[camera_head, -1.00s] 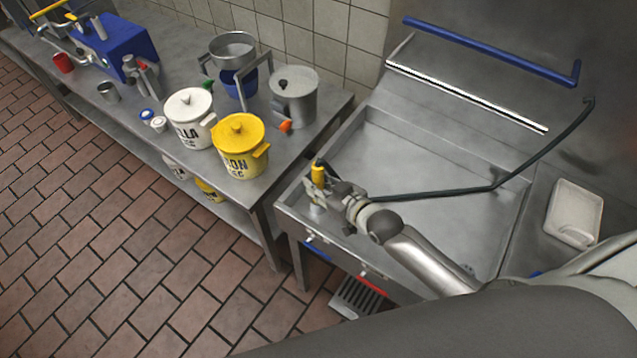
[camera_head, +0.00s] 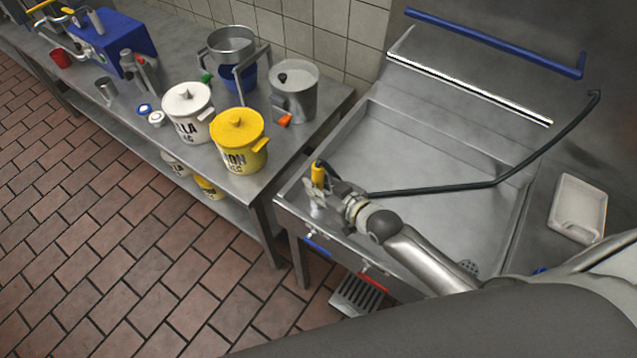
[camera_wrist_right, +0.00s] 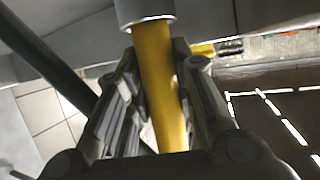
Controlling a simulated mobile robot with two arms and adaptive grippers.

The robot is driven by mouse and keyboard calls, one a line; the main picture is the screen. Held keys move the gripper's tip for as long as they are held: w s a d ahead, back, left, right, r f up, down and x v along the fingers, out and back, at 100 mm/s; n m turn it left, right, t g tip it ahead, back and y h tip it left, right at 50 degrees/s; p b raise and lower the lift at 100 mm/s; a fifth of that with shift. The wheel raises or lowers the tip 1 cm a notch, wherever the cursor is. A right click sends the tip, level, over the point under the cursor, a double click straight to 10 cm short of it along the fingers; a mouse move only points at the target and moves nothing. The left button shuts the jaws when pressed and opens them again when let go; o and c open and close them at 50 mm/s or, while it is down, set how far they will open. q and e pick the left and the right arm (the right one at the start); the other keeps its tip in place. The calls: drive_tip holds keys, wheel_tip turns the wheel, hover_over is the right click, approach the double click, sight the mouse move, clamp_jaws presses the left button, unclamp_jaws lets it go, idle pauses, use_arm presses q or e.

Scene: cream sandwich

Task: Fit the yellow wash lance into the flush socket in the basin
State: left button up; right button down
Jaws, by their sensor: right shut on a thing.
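The yellow wash lance (camera_head: 317,175) is upright at the left front corner of the steel basin (camera_head: 400,165). A dark hose runs from its top across the basin. My right gripper (camera_head: 318,190) is shut on the lance. In the right wrist view the lance (camera_wrist_right: 160,85) stands between the fingers of my right gripper (camera_wrist_right: 155,95). A pale metal collar (camera_wrist_right: 145,10) surrounds its far end at the top of that view. I cannot tell the flush socket apart. My left gripper is not in view.
A steel table (camera_head: 215,190) left of the basin holds a yellow pot (camera_head: 238,150), a white pot (camera_head: 187,125) and a grey pot (camera_head: 295,95). A blue rail (camera_head: 490,40) is on the back wall. A white tray (camera_head: 578,207) lies to the right. The basin's middle is clear apart from the hose.

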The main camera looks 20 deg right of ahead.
sight(319, 166)
drive_tip(key=c, duration=1.1)
unclamp_jaws()
drive_tip(key=shift+c, duration=0.2)
wheel_tip(319, 166, up, 10)
